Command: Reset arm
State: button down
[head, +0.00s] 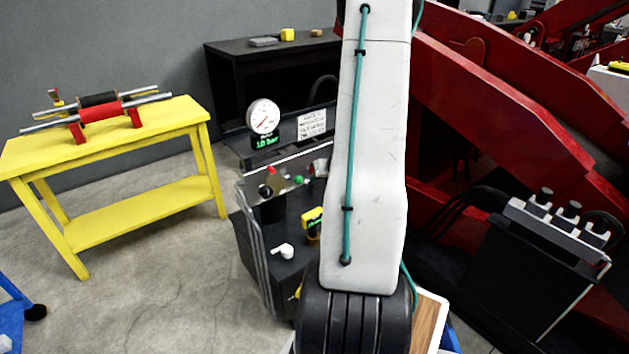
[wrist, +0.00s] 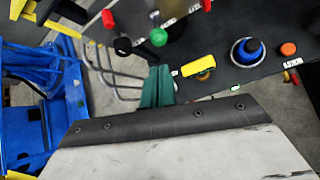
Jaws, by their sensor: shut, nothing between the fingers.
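My gripper (wrist: 158,72) shows in the wrist view as two teal fingers close together, shut with nothing between them. It is over the edge of a dark control console, near its hooked grey rails. In the head view, my white arm with a teal cable runs down the middle and my gripper cannot be made out. The dark console (head: 262,240) stands behind and left of the arm, partly hidden by it. In the wrist view, the console carries a green knob (wrist: 158,37), a yellow part (wrist: 198,65), a blue knob (wrist: 247,51) and an orange button (wrist: 288,49).
A pressure gauge (head: 263,117) stands at the console's back. A yellow bench (head: 110,140) with rollers is at the left. Large red machine arms (head: 500,95) fill the right, above a black valve unit (head: 545,265). A blue frame (wrist: 45,110) lies left of my gripper. Floor is clear before the bench.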

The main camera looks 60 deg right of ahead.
jog(key=shift+a, duration=0.15)
dwell(0.5)
jog(key=a+r+n+g+y, duration=0.2)
jog(key=a+r+n+y, duration=0.3)
jog(key=a+n, duration=0.65)
jog(key=a+r+n+g+y, duration=0.25)
jog(key=a+r+n, duration=0.45)
jog(key=a+n, duration=0.45)
jog(key=s+a+r+n+g+h, duration=0.1)
jog(key=s+a+r+n, duration=0.3)
jog(key=a+n, duration=0.2)
jog(key=s+a+r+n+g+h, duration=0.1)
jog(key=s+a+r+n+h, duration=0.1)
jog(key=s+a+r+n, duration=0.3)
jog(key=s+a+r+n+g+h, duration=0.1)
jog(key=s+a+r+n, duration=0.3)
jog(key=a+n, duration=0.5)
jog(key=shift+s+a+r+h, duration=0.15)
jog(key=shift+s+a+h, duration=0.4)
jog(key=shift+a, duration=0.45)
jog(key=shift+w, duration=0.1)
